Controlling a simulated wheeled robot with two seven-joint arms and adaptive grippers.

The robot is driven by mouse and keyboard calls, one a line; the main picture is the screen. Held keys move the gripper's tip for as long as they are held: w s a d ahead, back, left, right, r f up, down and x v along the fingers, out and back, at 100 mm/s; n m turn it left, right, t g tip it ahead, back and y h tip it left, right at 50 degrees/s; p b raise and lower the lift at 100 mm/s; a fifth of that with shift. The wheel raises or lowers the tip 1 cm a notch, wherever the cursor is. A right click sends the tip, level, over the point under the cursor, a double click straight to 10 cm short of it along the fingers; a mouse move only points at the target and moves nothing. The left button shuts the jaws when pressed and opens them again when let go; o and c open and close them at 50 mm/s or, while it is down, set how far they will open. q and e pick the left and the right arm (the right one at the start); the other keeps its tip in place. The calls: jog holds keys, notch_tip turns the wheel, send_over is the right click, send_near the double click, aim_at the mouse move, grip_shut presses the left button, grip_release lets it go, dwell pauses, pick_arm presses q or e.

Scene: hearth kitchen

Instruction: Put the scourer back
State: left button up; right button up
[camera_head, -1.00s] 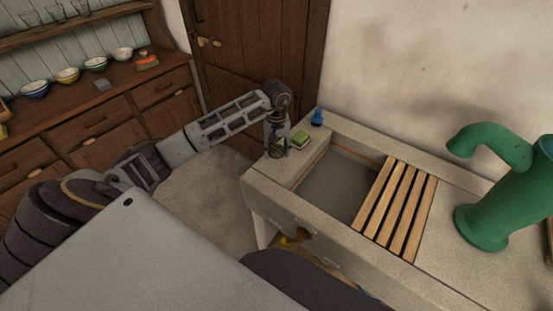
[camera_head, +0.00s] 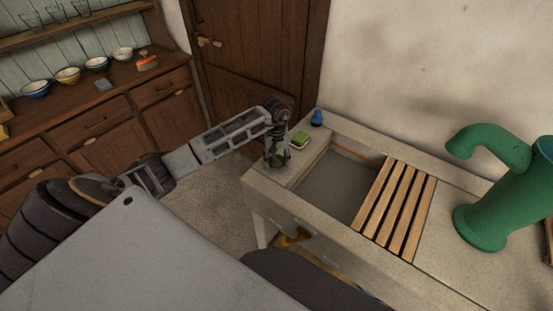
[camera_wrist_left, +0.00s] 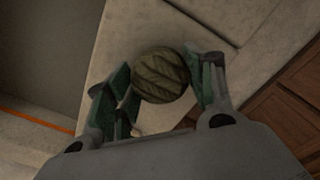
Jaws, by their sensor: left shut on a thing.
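A round, ridged olive-brown ball, which looks like the scourer (camera_wrist_left: 161,75), sits between the fingers of my left gripper (camera_wrist_left: 163,88) in the left wrist view. The left gripper is shut on it. In the head view the left gripper (camera_head: 277,160) points down over the near left corner of the stone sink top. Its fingers hide most of the ball there, and I cannot tell whether the ball touches the stone. My right gripper is not in view.
A green sponge (camera_head: 301,138) and a small blue item (camera_head: 317,118) stand close to the left gripper on the sink's rim. The sink basin (camera_head: 335,190) is open beside them, with a wooden slatted rack (camera_head: 396,209) across its right side. A green pump (camera_head: 487,205) stands farther right.

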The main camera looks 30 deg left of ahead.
aim_at(277, 158)
pick_arm(q)
jog(key=shift+f, duration=0.1)
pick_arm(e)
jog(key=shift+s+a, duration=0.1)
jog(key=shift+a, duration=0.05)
pick_arm(q)
jog(key=shift+f, duration=0.15)
jog(key=o, duration=1)
jog(key=shift+r+b, duration=0.45)
jog(key=shift+r, duration=5.7)
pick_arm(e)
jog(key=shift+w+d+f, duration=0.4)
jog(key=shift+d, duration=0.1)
